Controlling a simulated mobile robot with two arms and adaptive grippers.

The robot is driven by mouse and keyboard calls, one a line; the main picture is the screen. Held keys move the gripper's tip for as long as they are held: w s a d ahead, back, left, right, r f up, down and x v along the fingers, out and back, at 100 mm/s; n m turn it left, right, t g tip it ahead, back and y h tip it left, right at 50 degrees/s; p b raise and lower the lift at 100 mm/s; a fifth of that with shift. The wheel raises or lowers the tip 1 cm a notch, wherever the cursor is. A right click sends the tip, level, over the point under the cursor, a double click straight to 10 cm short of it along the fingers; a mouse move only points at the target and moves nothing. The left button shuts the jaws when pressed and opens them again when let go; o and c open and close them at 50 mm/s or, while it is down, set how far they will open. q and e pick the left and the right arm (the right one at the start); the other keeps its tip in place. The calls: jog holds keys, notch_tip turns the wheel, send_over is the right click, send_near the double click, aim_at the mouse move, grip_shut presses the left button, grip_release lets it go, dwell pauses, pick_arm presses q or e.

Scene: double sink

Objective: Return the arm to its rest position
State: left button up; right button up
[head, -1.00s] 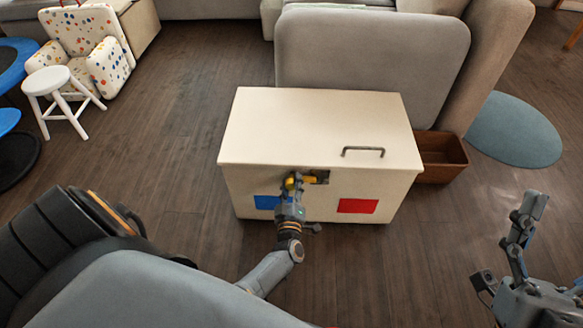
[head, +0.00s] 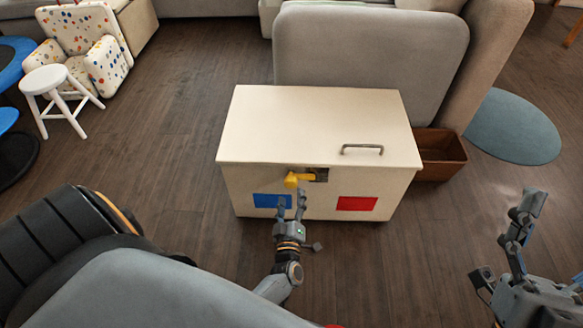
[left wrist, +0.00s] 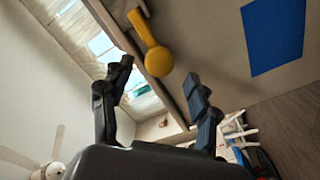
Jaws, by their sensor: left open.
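My left gripper (head: 290,206) is open and empty in front of the cream chest (head: 320,125). Its fingertips are just below and short of the yellow handle (head: 298,179) on the chest's front. In the left wrist view the yellow handle (left wrist: 158,50) lies beyond the two spread fingers (left wrist: 160,85), apart from them. The chest's lid is shut. My right gripper (head: 530,205) is at the right edge of the head view, raised and away from the chest; its jaw opening is unclear.
A blue square (head: 271,201) and a red square (head: 357,204) mark the chest's front. A brown box (head: 440,155) stands to its right and a grey sofa (head: 375,50) behind. A white stool (head: 47,78) is far left. The floor left of the chest is clear.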

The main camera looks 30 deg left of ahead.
pick_arm(q)
jog(key=shift+s+d, duration=0.4)
jog(key=shift+s, duration=0.2)
